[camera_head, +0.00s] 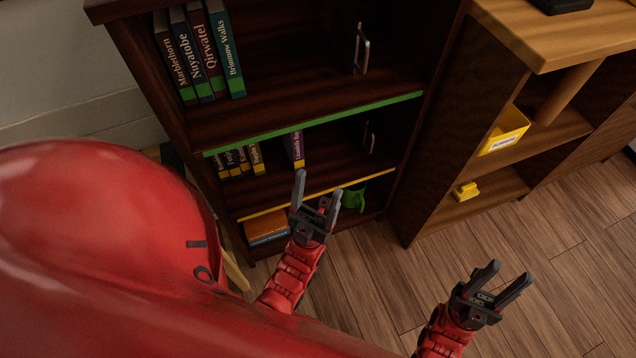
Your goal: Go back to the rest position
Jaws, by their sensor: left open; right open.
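My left gripper (318,196) is open and empty. It shows in front of the lower shelves of the dark bookcase (300,80), with its fingers pointing up in the picture. My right gripper (507,278) is open and empty over the wooden floor (570,240) at the lower right. Its fingers point up and to the right. Neither gripper holds anything. The red arm links behind both grippers are mine, and a large red part of my body covers the lower left of the view.
Books (200,55) stand on the bookcase's upper shelf, with smaller books (240,160) below.

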